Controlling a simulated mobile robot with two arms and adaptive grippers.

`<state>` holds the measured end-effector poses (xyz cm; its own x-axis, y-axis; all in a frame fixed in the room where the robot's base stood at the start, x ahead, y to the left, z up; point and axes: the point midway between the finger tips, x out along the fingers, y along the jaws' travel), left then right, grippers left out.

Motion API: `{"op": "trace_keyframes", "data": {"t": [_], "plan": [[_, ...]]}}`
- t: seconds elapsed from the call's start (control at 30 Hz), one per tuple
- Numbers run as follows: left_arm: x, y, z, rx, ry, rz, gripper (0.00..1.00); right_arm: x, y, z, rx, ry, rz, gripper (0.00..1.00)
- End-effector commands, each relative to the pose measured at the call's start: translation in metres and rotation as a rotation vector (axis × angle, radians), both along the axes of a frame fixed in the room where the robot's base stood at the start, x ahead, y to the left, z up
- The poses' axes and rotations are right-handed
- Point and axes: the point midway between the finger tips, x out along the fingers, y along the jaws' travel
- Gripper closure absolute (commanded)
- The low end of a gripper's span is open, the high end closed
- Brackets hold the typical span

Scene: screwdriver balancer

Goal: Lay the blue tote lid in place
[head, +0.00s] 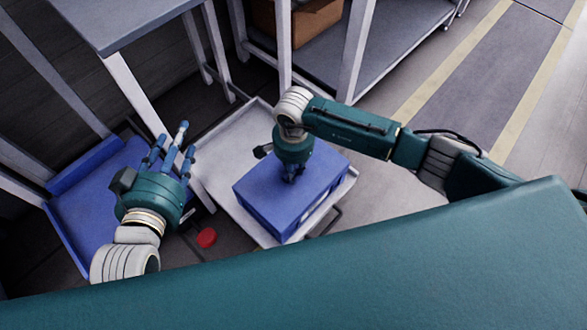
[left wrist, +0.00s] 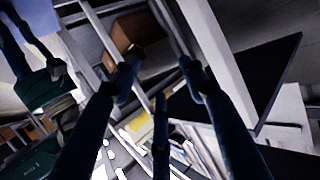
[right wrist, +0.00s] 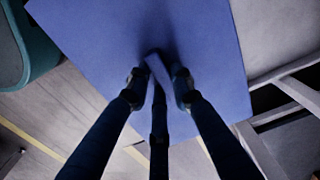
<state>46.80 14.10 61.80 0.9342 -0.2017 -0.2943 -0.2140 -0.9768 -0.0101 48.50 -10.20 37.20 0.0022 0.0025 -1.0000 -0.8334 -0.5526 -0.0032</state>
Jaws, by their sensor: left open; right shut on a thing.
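The blue tote (head: 315,215) stands on a light grey cart, with pale label areas on its side. The flat blue lid (head: 262,192) covers its top; I cannot tell whether its edges sit flush. My right gripper (head: 291,176) points down over the middle of the lid. In the right wrist view the fingertips (right wrist: 160,80) are shut on a small raised blue grip on the lid (right wrist: 110,50). My left gripper (head: 176,140) is open and empty, raised to the left of the cart. The left wrist view shows its spread fingers (left wrist: 160,85) with nothing between them.
The light grey cart (head: 215,165) has free room left of the tote. A blue platform (head: 80,215) lies at the far left. A red round object (head: 206,238) is on the floor. Grey tables (head: 120,20) and a shelf with a brown box (head: 305,22) stand behind.

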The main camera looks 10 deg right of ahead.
Motion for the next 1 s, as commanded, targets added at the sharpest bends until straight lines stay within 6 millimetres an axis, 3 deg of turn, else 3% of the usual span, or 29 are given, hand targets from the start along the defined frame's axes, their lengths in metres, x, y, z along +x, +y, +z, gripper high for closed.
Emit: {"op": "trace_keyframes", "data": {"t": [1.0], "plan": [[0.0031, -0.0028, 0.0085, -0.011, -0.042, -0.004, 0.56, 0.0005, 0.0, -0.0018, 0.001, -0.001, 0.0, 1.0]]}}
